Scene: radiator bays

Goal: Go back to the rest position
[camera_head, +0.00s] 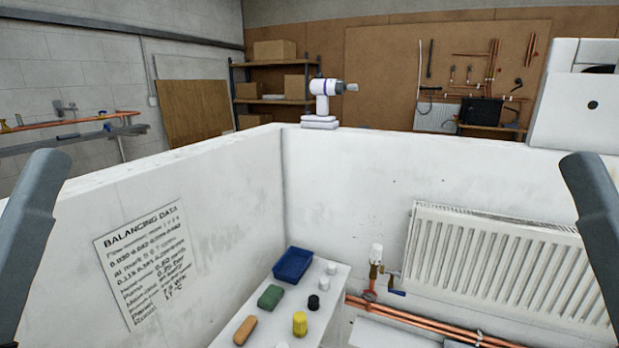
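Only parts of my two arms show, as dark grey links: my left arm (28,235) at the left edge and my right arm (600,215) at the right edge. Both run down out of the picture. Neither gripper is in view, so what they hold is hidden. Both visible links stand apart from the things on the bench.
A white bench (262,318) holds a blue tray (293,265), a green block (270,296), an orange-brown block (245,330), a yellow piece (300,323) and small caps. A radiator (500,262), a valve (375,265) and copper pipes (430,322) are at right.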

